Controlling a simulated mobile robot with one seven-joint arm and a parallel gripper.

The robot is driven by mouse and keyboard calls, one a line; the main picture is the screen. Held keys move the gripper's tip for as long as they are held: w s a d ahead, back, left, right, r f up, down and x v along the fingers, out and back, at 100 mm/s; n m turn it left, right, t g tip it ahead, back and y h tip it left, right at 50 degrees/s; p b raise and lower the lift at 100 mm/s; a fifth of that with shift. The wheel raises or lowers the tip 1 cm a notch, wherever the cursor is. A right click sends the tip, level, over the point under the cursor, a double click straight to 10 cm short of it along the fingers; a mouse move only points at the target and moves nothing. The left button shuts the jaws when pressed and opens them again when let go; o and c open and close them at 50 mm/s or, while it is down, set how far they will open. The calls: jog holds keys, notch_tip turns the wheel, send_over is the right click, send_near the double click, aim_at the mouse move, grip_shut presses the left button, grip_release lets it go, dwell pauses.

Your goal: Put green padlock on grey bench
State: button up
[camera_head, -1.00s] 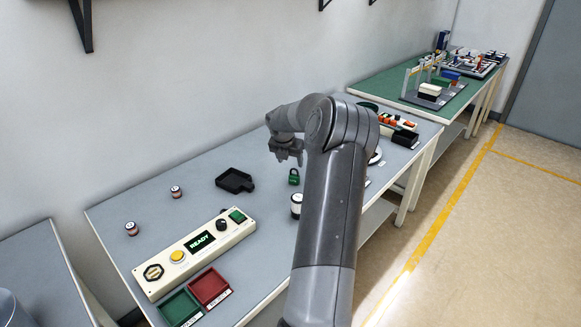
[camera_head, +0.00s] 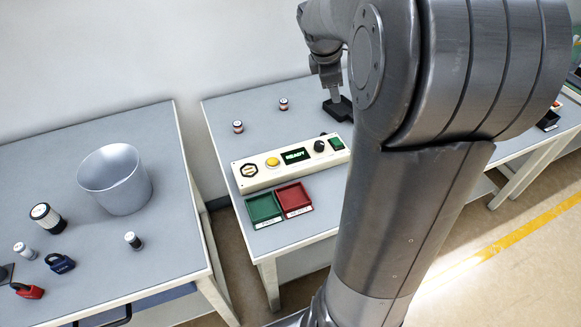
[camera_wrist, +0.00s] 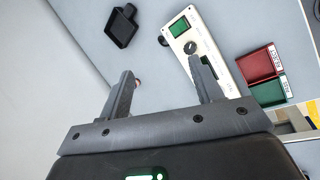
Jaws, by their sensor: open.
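The green padlock does not show in the head view or the wrist view now. My arm covers much of the right half of the head view. My gripper (camera_head: 335,92) is above the back part of the grey-topped bench with the control panel (camera_head: 222,107), near the black tray (camera_head: 338,108). In the wrist view my gripper (camera_wrist: 162,68) is open, with nothing between its fingers. Another grey-topped bench (camera_head: 172,228) stands at the left.
The left bench holds a grey bucket (camera_head: 118,190), dark-blue (camera_head: 60,263) and red (camera_head: 28,291) padlocks and small cylinders. Bare surface lies right of the bucket.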

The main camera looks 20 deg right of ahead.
jog(key=s+a+r+m+t+y, duration=0.1)
jog(key=s+a+m+t+y, duration=0.2)
jog(key=s+a+m, duration=1)
jog(key=s+a+y, duration=0.1)
jog(key=s+a, duration=0.7)
jog(key=s, duration=0.2)
